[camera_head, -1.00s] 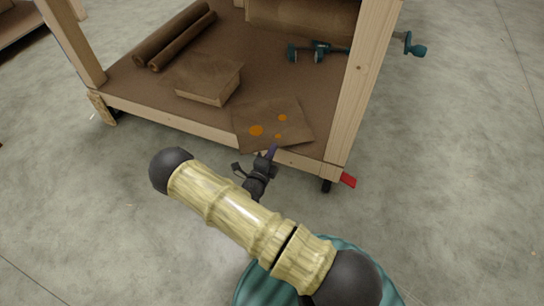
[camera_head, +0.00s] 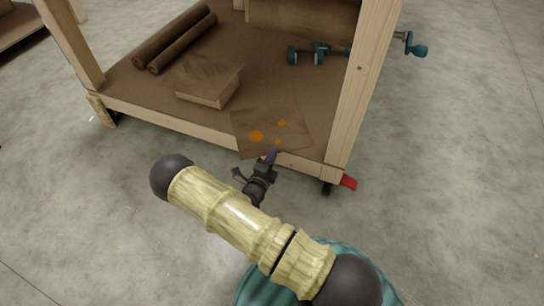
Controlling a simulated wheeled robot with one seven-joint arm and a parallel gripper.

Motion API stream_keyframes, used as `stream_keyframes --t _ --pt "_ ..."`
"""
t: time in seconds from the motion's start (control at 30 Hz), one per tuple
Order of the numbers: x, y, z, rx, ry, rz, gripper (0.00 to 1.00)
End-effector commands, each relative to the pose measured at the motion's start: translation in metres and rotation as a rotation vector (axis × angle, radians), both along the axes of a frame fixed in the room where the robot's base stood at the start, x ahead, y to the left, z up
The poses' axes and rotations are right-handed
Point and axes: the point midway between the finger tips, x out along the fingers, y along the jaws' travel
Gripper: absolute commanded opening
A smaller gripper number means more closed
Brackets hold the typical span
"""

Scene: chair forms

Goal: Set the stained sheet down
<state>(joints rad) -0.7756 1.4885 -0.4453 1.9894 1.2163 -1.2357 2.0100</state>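The stained sheet (camera_head: 291,142) is a thin brown square with several orange spots. It lies at the front edge of the brown lower shelf of a wooden bench, and its front part reaches over the light wood rail. My gripper (camera_head: 270,158) is at the sheet's front edge, its dark fingers pointing at the shelf. The fingertips meet or overlap the sheet's edge. I cannot tell whether they are closed on it, since they are small and partly hidden.
A brown block or stack (camera_head: 208,84) lies left of the sheet on the shelf (camera_head: 258,76). Brown rolls (camera_head: 175,38) lie behind it. Teal clamps (camera_head: 318,52) lie at the back right. A wooden leg (camera_head: 359,85) stands right of the sheet. Concrete floor is clear in front.

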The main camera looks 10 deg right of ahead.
Motion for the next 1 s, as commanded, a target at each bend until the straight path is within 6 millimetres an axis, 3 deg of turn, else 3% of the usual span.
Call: stream_keyframes --t 0.17,0.7,1.0 --pt "-0.013 0.010 0.004 0.000 0.002 0.001 0.24" --pt "-0.091 0.066 0.003 0.000 0.001 0.002 0.24" --pt "-0.097 0.071 0.000 -0.001 -0.001 0.000 0.24"
